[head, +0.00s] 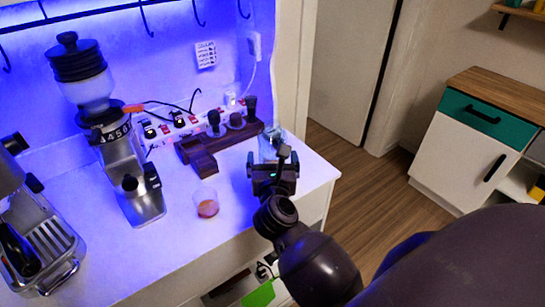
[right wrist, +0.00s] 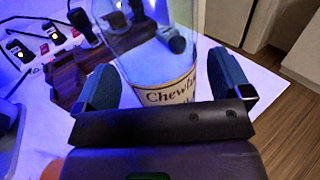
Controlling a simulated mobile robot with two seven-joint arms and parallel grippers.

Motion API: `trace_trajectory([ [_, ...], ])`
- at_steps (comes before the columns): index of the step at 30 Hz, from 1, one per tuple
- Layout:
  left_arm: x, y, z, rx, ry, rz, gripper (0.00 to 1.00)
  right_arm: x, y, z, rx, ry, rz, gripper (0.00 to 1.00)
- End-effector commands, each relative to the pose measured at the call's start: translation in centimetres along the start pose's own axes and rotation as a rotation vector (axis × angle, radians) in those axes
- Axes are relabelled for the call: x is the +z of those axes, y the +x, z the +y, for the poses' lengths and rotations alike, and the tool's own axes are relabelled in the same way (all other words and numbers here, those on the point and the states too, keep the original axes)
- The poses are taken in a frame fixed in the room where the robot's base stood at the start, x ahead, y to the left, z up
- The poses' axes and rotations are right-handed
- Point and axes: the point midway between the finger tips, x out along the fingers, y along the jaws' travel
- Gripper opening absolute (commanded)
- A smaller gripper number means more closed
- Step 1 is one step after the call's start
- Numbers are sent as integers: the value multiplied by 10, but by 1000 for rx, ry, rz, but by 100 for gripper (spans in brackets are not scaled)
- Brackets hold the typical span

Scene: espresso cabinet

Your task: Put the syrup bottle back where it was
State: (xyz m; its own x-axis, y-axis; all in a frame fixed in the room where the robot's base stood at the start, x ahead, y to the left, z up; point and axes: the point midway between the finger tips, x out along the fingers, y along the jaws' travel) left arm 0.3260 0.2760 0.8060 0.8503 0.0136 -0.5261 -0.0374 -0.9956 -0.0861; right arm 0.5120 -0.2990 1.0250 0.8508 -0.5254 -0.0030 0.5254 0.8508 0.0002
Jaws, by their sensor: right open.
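In the right wrist view the bottle's label (right wrist: 170,97) sits between the two fingers of my right gripper (right wrist: 165,88). The fingers are open on either side of the bottle, with a gap visible at the right finger. My left gripper is not in view.
A small glass (head: 207,204) with amber liquid stands left of my right gripper. A dark wooden stand (head: 200,158) with tools is behind it. A grinder (head: 130,170) and an espresso machine (head: 40,245) stand to the left. The counter's right edge (head: 325,180) is close to the bottle.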

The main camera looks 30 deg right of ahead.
Motion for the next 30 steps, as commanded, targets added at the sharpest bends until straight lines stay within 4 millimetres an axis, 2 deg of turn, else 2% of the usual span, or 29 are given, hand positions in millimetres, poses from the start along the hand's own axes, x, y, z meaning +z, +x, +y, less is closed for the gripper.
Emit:
trace_trajectory([
  [9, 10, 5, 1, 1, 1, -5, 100, -3, -62, -1, -1, 0, 5, 96],
  [15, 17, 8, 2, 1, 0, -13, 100, -3, -92, 0, 0, 0, 3, 96],
  [21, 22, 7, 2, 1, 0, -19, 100, -1, -106, 0, -1, 0, 1, 96],
  [30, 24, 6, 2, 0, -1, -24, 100, 0, -108, 0, -1, 0, 0, 96],
])
